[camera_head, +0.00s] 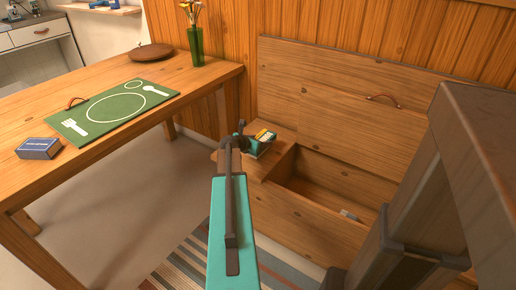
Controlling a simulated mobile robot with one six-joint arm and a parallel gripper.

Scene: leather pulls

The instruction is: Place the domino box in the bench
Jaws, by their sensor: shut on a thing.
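The bench (318,218) stands against the wood wall with its lid (345,98) raised and its compartment open. My gripper (260,143) is above the left end of the bench, left of the opening. It is shut on a small yellow-and-white thing (264,134), mostly hidden by the gripper; I cannot tell for sure whether this is the domino box. A dark blue box (38,148) with small unreadable lettering lies on the table at left.
A striped rug (185,268) lies on the floor before the bench. The raised lid has a leather pull (383,98).

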